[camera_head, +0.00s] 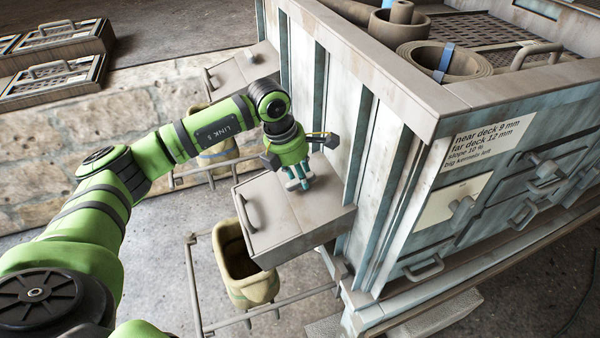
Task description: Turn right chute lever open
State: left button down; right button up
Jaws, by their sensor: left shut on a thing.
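The nearer chute (285,232), a worn grey box with a dark curved handle (247,212) on its front, juts from the side of the big machine. I take it as the right chute. My left gripper (299,184) points down at the top of this chute, close to the machine wall, and is shut on the chute lever. The lever is mostly hidden by the fingers, so its angle cannot be told. A second, similar chute (240,72) sits farther back. My right gripper is not in view.
A cloth bag (247,276) hangs in a metal frame under the nearer chute; another bag (215,140) hangs under the far chute. The machine's ribbed wall (345,110) stands close to the right of my gripper. A stone block wall (80,130) runs behind my arm.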

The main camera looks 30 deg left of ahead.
aim_at(286, 183)
pick_arm(q)
jog(key=c, duration=0.9)
grip_release()
jog(key=shift+c, duration=0.2)
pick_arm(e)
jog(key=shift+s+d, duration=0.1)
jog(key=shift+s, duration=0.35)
pick_arm(q)
jog(key=shift+r, duration=0.15)
jog(key=v, duration=1.2)
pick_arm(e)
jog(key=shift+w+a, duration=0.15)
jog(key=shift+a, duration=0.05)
pick_arm(q)
jog(key=shift+s, duration=0.1)
